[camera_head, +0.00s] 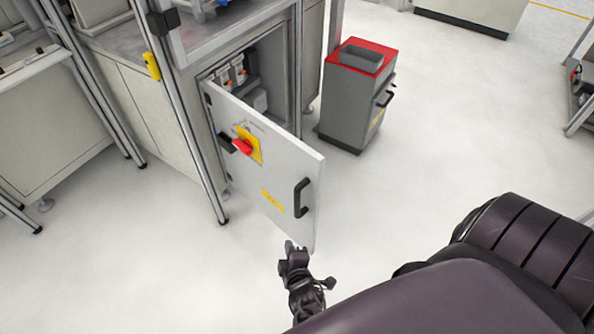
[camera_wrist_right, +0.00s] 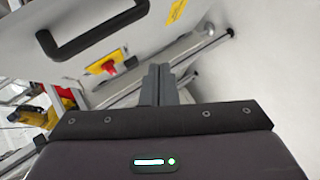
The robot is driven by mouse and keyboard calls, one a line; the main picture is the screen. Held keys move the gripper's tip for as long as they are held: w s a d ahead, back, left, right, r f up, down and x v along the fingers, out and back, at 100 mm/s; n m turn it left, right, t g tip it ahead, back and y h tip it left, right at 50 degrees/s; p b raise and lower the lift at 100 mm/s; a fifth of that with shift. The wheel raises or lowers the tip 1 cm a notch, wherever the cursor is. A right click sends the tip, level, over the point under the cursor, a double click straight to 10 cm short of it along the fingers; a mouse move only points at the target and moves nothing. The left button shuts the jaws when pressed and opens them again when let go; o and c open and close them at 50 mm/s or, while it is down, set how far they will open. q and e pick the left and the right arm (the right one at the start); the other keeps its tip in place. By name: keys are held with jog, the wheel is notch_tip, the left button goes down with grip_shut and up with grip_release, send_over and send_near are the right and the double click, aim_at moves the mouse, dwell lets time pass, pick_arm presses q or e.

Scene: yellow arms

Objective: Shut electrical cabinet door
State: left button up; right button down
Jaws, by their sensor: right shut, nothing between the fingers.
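The cabinet door (camera_head: 262,160) stands ajar, swung out from the cabinet, with wiring and devices showing inside the opening (camera_head: 248,80). The door carries a red rotary switch (camera_head: 243,146) on a yellow plate and a black handle (camera_head: 302,197) near its free edge. My right gripper (camera_head: 289,246) is shut and empty, just below the door's lower free corner in the head view. In the right wrist view the shut fingers (camera_wrist_right: 159,84) point toward the door face, with the black handle (camera_wrist_right: 92,32) at upper left. I cannot tell whether they touch the door. My left gripper is not in view.
A grey cart with a red top (camera_head: 360,80) stands behind the door to the right. A metal frame post (camera_head: 187,130) stands beside the hinge side. Workbenches (camera_head: 50,130) fill the left. The pale floor right of the door is open.

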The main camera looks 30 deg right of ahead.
aim_at(298, 156)
notch_tip(298, 156, up, 18)
jog(key=w+d+n+t+h+b, duration=0.1)
jog(key=w+d+t+h+b, duration=0.15)
jog(key=h, duration=0.25)
jog(key=x, duration=0.7)
jog(key=d+p+x, duration=0.1)
jog(key=x, duration=0.3)
jog(key=shift+s+d, duration=0.1)
jog(key=shift+d, duration=0.65)
jog(key=shift+d+r, duration=0.1)
